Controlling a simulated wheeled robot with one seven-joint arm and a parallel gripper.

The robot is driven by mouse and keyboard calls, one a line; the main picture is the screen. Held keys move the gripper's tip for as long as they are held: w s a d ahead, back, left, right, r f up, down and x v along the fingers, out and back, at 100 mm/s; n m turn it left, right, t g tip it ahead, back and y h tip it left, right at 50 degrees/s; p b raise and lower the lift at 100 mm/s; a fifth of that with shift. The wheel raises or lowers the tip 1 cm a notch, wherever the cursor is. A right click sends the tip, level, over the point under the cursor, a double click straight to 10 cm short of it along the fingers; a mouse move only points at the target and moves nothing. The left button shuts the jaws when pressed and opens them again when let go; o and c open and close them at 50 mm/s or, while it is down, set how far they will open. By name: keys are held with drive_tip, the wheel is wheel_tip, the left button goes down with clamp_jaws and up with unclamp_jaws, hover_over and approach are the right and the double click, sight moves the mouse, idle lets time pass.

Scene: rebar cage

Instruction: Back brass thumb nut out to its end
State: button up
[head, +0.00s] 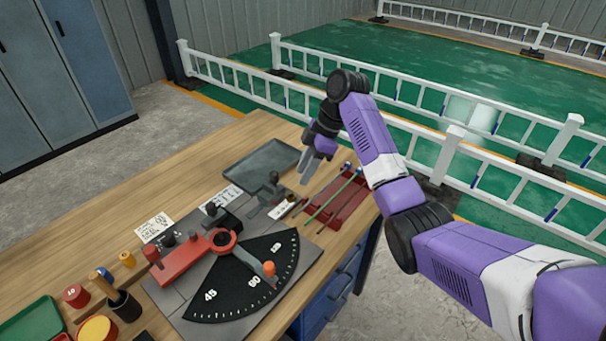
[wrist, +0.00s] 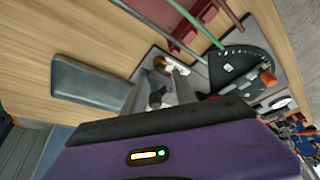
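A small brass-coloured piece, seemingly the thumb nut (wrist: 160,62), shows in the wrist view just beyond my fingertips, beside a pale plate. I cannot make it out clearly in the head view. My gripper (head: 306,172) points down over the bench's back right part, near a small dark grey fixture (head: 268,193). In the wrist view my gripper (wrist: 162,82) has its two grey fingers apart, with the brass piece showing past the gap between them. Nothing is seen held. I cannot tell whether a finger touches the nut.
A red rack (head: 345,208) with a green rod (head: 332,198) lies right of the fixture. A grey tray (head: 260,163) lies behind it. A bender with a black angle dial (head: 240,292) and red arm (head: 188,262) stands in front.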

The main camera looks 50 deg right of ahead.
sight(291, 195)
drive_tip(key=shift+o, duration=1.4)
drive_tip(key=shift+r, duration=0.1)
drive_tip(key=w+a+m+g+h+p, duration=0.1)
drive_tip(key=m, duration=0.2)
drive_tip(key=a+m+g+h+p, duration=0.1)
drive_tip(key=m, duration=0.2)
drive_tip(key=w+a+m+h+p, duration=0.1)
drive_tip(key=m+p, duration=0.1)
drive_tip(key=shift+w+r+m+g+h, duration=0.15)
drive_tip(key=shift+w+m+g+h, duration=0.15)
drive_tip(key=shift+m+g, duration=0.1)
drive_tip(key=shift+m, duration=0.7)
drive_tip(key=shift+f+p, duration=0.55)
drive_tip(key=shift+f, duration=3.4)
drive_tip(key=shift+c, duration=0.5)
clamp_jaws()
